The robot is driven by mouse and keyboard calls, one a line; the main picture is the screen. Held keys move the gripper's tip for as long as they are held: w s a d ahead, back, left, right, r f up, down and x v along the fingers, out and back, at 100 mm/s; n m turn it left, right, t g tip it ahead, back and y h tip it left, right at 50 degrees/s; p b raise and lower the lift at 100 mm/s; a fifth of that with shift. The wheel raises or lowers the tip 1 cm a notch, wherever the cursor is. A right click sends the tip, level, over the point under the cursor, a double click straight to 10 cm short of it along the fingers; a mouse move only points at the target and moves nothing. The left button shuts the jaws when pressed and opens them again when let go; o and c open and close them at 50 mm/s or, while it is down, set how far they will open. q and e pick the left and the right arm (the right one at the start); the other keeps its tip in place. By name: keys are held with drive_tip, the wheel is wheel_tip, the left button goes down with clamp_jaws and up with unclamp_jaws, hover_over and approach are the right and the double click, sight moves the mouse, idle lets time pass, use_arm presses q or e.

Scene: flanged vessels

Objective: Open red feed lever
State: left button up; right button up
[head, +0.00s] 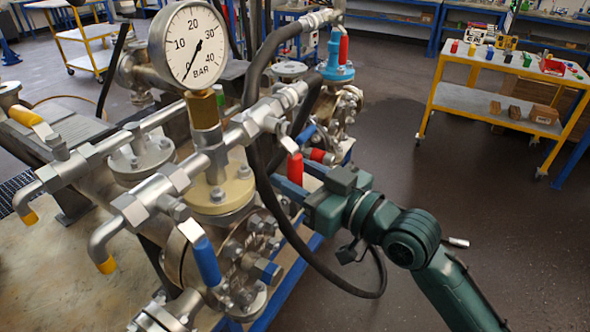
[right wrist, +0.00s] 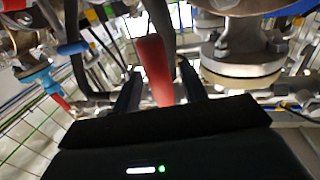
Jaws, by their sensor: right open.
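A red lever (head: 295,168) stands up beside the near vessel's pipework in the head view, just right of the black hose. In the right wrist view the red lever (right wrist: 153,68) lies between the two fingers of my open right gripper (right wrist: 160,90), with a visible gap on each side. The lever's lower end is hidden by the dark gripper body in that view. My left gripper is not in view.
A pressure gauge (head: 193,45) tops the near vessel. A blue lever (head: 207,260) and a yellow lever (head: 28,116) are also there. A black hose (head: 262,150) loops close to my right gripper. Another red lever (head: 343,48) sits farther back. Open floor lies right, before a yellow cart (head: 490,110).

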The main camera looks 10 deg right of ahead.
drive_tip(key=shift+w+a, duration=0.25)
drive_tip(key=shift+c, duration=0.4)
clamp_jaws()
